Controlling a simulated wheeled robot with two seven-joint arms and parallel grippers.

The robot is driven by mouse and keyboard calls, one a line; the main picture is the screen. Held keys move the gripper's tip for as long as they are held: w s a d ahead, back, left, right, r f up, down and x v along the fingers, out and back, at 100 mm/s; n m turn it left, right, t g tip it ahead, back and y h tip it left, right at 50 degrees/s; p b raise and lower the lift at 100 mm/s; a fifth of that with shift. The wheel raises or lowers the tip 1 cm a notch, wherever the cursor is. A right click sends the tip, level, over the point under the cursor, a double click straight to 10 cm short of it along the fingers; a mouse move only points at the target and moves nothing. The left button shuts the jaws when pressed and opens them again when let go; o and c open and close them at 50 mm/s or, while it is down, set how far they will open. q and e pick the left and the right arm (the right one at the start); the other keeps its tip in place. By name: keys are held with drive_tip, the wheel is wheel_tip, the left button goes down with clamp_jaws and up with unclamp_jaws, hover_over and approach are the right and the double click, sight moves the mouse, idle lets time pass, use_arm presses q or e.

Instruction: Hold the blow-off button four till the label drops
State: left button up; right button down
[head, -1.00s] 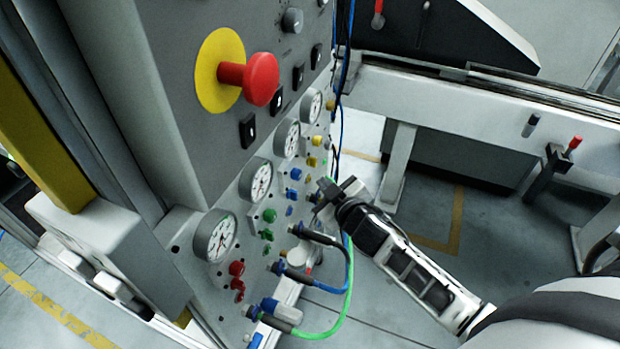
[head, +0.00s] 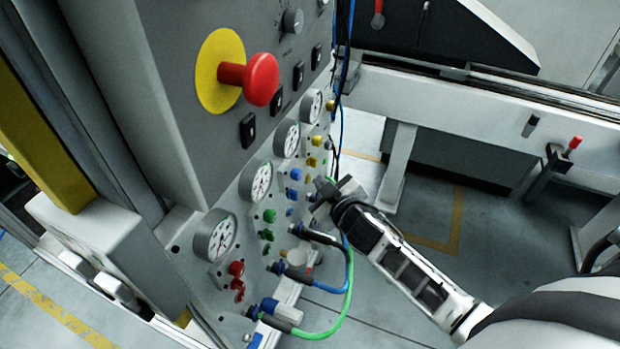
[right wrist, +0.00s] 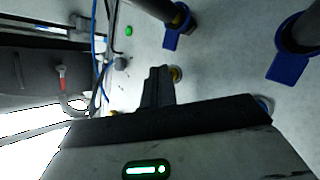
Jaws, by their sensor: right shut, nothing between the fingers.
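The grey pneumatic panel (head: 203,272) carries red (head: 237,268), green (head: 270,215), blue (head: 296,174) and yellow (head: 316,140) knobs below round gauges. I cannot make out which control is blow-off button four, and no label can be picked out. My right gripper (head: 322,188) is shut and empty, its tips at or very near the panel's right part. A small green button or lamp (right wrist: 128,31) shows beyond. My left gripper is out of view.
A red mushroom button (head: 262,79) on a yellow disc juts out above the gauges. Blue and green hoses (head: 347,290) loop out below my right gripper. A pale machine beam (head: 480,105) runs behind at the right, with open floor beneath.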

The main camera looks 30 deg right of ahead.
drive_tip(key=shift+w+a, duration=0.3)
drive_tip(key=shift+w, duration=0.05)
idle(1.4)
drive_tip(key=shift+s+d, duration=0.1)
drive_tip(key=shift+s, duration=0.05)
idle(0.3)
drive_tip(key=shift+s+d, duration=0.5)
drive_tip(key=s+d+p, duration=0.1)
drive_tip(key=s, duration=0.1)
drive_tip(key=s+d+p, duration=0.1)
drive_tip(key=s+d, duration=0.1)
drive_tip(key=shift+d, duration=0.1)
idle(0.4)
idle(0.4)
